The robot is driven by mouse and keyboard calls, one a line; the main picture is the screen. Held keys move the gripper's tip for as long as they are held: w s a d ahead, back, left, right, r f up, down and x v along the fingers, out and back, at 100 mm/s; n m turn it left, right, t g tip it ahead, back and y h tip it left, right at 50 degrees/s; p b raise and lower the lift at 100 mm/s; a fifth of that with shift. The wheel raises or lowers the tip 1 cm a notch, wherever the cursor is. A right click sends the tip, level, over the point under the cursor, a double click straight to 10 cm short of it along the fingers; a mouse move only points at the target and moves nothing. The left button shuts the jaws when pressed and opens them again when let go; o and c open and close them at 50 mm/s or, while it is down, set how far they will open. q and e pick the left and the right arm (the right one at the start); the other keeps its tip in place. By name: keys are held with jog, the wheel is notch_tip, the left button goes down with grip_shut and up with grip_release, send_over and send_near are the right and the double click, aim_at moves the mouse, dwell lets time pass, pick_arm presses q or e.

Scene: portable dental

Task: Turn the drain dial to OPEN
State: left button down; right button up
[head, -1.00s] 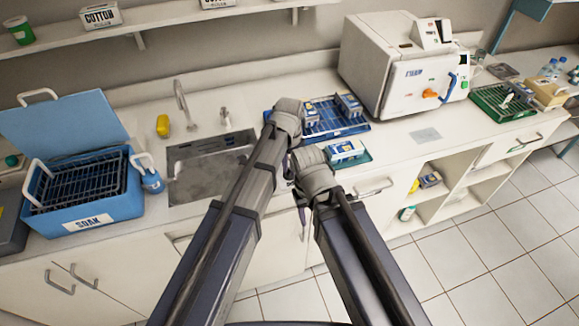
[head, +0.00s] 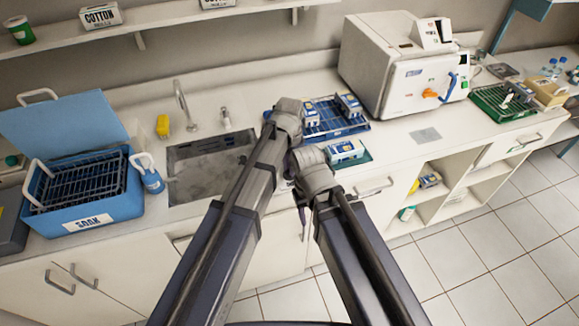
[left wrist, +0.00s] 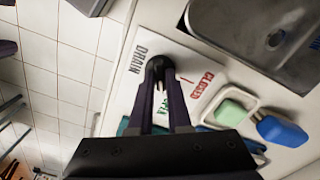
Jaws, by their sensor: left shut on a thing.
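The drain dial (left wrist: 158,63) is a small dark knob on a white plate (left wrist: 180,56) in the left wrist view. The plate carries DRAIN in dark letters, CLOSED in red and OPEN in green. A finger partly covers OPEN. A short red mark lies between the dial and CLOSED. My left gripper (left wrist: 159,76) is shut on the dial, one finger on each side. I cannot tell where the dial points. In the head view my arm links hide the dial and the left gripper. My right gripper is not in view.
The steel sink (head: 208,165) lies left of my arms, with a blue SOAK tub (head: 92,200) further left. In the left wrist view, a green soap (left wrist: 230,110) in a dish and a blue item (left wrist: 282,131) lie near the plate. A blue rack (head: 345,122) stands beyond my arms.

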pick_arm(q)
jog(key=c, duration=0.9)
grip_release()
jog(key=shift+o, duration=0.2)
jog(key=shift+r, duration=0.1)
notch_tip(320, 180, up, 8)
jog(key=p, duration=0.8)
jog(key=shift+f, duration=0.2)
